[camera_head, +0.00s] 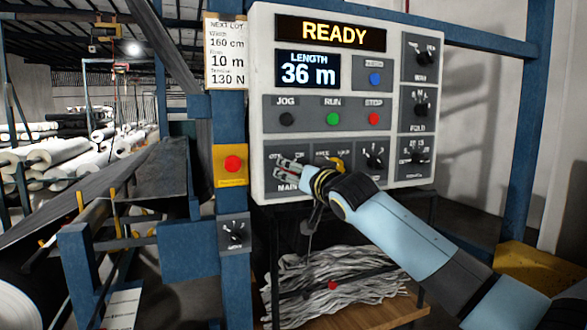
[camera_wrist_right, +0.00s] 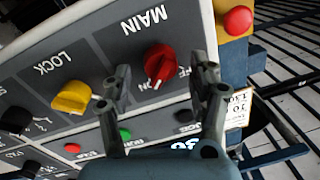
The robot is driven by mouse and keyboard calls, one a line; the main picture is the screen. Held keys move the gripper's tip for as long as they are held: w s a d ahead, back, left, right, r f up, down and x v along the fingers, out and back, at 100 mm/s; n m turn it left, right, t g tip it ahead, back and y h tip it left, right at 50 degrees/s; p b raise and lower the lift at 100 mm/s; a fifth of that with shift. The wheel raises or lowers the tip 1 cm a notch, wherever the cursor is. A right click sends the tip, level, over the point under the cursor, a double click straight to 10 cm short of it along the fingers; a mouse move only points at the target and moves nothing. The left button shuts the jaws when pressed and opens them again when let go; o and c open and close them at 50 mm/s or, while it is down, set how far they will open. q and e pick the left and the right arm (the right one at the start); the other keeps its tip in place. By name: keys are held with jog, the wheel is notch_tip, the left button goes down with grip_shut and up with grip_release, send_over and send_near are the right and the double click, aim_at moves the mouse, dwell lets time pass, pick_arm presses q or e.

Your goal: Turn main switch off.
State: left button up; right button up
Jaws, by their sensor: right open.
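The main switch is a red rotary knob (camera_wrist_right: 160,62) under the label MAIN in the right wrist view, which sees the panel upside down. Its white pointer mark faces toward the picture's bottom. Lettering beside it is partly hidden by a finger. My right gripper (camera_wrist_right: 163,75) is open, one finger on each side of the knob in that view; I cannot tell whether they touch it. In the head view the right gripper (camera_head: 287,168) is at the panel's lower left and largely hides the knob. My left gripper is not in view.
The control panel (camera_head: 258,60) reads READY and 36 m. The yellow LOCK knob (camera_wrist_right: 72,96) sits beside the main switch. A red button on a yellow box (camera_head: 232,164) is left of the panel. JOG, RUN and STOP buttons (camera_head: 333,118) are above in the head view.

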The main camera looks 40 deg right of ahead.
jog(key=shift+w+d, duration=0.1)
jog(key=shift+w, duration=0.7)
jog(key=c, duration=1.2)
jog(key=shift+o, duration=0.2)
